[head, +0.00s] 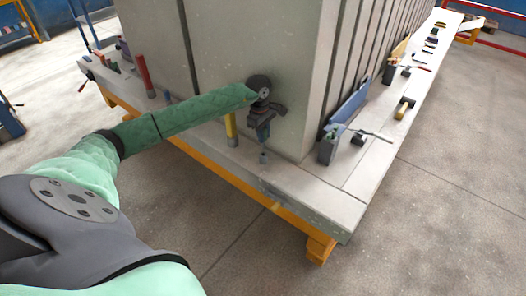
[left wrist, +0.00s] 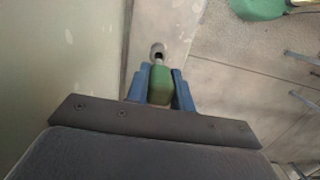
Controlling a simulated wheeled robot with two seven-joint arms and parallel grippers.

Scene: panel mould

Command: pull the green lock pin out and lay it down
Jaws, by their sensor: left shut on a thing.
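My left gripper (head: 263,132) reaches in from the left to the near corner of the panel mould, just above the table ledge. In the left wrist view its blue fingers (left wrist: 160,88) are shut on the green lock pin (left wrist: 160,84), one on each side. A small grey round socket (left wrist: 157,50) with a dark opening shows just beyond the pin. It also shows below the fingers in the head view (head: 263,158). I cannot tell whether the pin's tip is inside it. The fingers hide most of the pin in the head view. My right gripper is not in view.
The tall grey mould panel (head: 265,45) rises close behind the gripper. A yellow post (head: 231,128) stands just left of it, a red post (head: 146,75) farther left. A blue bracket (head: 347,108) and a hammer (head: 404,107) are on the right ledge. The front ledge (head: 310,190) has bare room.

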